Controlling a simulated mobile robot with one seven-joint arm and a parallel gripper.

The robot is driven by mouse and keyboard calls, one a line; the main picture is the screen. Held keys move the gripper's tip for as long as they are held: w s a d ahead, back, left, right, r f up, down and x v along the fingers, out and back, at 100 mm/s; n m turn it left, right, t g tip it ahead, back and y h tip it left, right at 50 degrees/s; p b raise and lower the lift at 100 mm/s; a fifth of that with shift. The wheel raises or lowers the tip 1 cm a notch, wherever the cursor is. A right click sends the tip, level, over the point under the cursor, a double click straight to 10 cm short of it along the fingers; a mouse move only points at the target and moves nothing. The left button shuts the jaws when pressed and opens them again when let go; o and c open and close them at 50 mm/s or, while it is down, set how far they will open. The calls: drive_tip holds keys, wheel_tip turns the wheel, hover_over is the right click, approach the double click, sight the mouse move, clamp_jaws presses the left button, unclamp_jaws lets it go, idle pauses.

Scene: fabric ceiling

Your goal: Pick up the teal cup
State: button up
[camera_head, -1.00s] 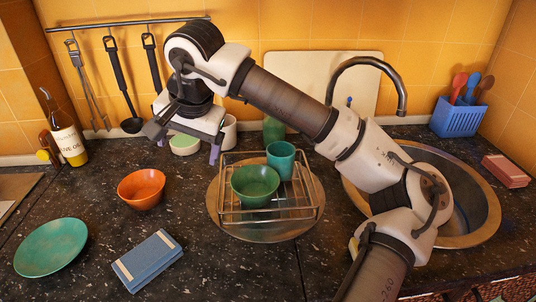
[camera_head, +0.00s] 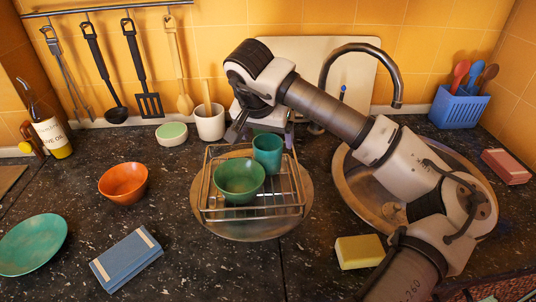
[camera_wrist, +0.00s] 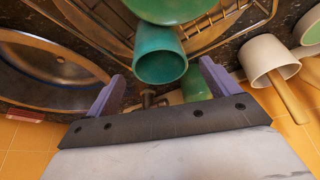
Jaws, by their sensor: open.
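The teal cup (camera_head: 267,153) stands upright in the wire rack, just behind and to the right of a green bowl (camera_head: 239,180). In the wrist view the teal cup (camera_wrist: 160,56) lies just beyond and between my gripper's two purple fingers, apart from them. My gripper (camera_head: 262,131) is open and empty, behind and above the cup in the head view. Its fingers also show in the wrist view (camera_wrist: 163,88). The rack (camera_head: 212,214) stands on a round metal tray (camera_head: 250,232).
The faucet (camera_head: 398,88) and sink (camera_head: 352,190) are to the right. An orange bowl (camera_head: 123,184), blue book-like block (camera_head: 126,260) and yellow sponge (camera_head: 360,252) lie around the rack.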

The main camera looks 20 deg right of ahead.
sight(268, 148)
drive_tip(key=shift+p+x, duration=1.05)
drive_tip(key=shift+x, duration=1.65)
drive_tip(key=shift+s+a+f, duration=0.1)
drive_tip(key=shift+s+a, duration=0.1)
drive_tip(key=c, duration=1.1)
drive_tip(key=shift+c, duration=0.4)
